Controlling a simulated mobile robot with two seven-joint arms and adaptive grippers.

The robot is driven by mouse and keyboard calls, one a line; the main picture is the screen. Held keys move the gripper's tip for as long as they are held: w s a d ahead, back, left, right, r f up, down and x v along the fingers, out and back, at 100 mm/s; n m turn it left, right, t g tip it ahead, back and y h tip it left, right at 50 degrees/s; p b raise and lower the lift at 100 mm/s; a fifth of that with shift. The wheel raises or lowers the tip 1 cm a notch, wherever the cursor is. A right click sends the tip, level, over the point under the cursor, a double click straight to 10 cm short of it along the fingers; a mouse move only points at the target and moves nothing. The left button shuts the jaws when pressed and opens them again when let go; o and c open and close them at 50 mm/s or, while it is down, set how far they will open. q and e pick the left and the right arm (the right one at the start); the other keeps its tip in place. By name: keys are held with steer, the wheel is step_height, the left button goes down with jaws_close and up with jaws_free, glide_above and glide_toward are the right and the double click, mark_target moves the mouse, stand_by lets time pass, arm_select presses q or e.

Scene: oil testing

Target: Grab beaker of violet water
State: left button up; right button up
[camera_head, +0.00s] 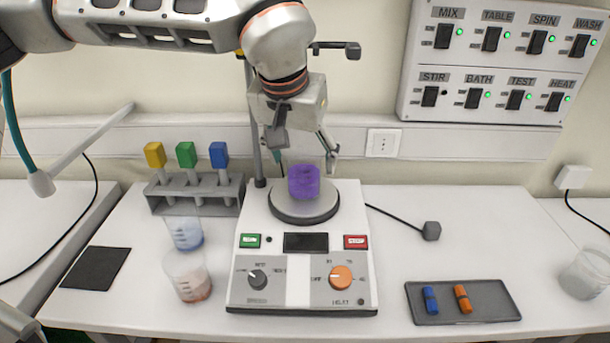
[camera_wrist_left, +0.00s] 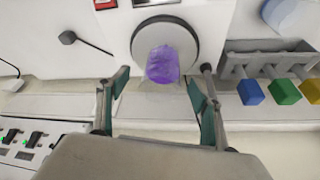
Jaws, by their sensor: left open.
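The beaker of violet water (camera_head: 304,181) stands upright on the round grey plate (camera_head: 292,214) of the white hotplate device. It also shows in the left wrist view (camera_wrist_left: 162,65), just beyond the fingertips. My left gripper (camera_head: 303,150) is open and empty, above and behind the beaker. In the left wrist view its two fingers (camera_wrist_left: 163,78) are spread on either side of the beaker, which looks apart from both. My right gripper is not in view.
A beaker of blue liquid (camera_head: 186,234) and one of reddish liquid (camera_head: 190,280) stand left of the device. A grey rack (camera_head: 160,205) with coloured-top pieces is behind them. A dark tray (camera_head: 489,311) lies right. A thin stand pole (camera_head: 254,140) rises behind the plate.

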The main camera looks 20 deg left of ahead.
mark_target(303, 173)
arm_select(q)
steer(key=shift+f, duration=0.5)
steer(key=x, duration=0.4)
steer(key=shift+w+a+f, duration=0.3)
steer(key=shift+c, duration=0.4)
steer(key=shift+r, duration=0.1)
steer(key=c, duration=1.3)
steer(key=shift+c, duration=0.2)
steer(key=shift+r, duration=0.1)
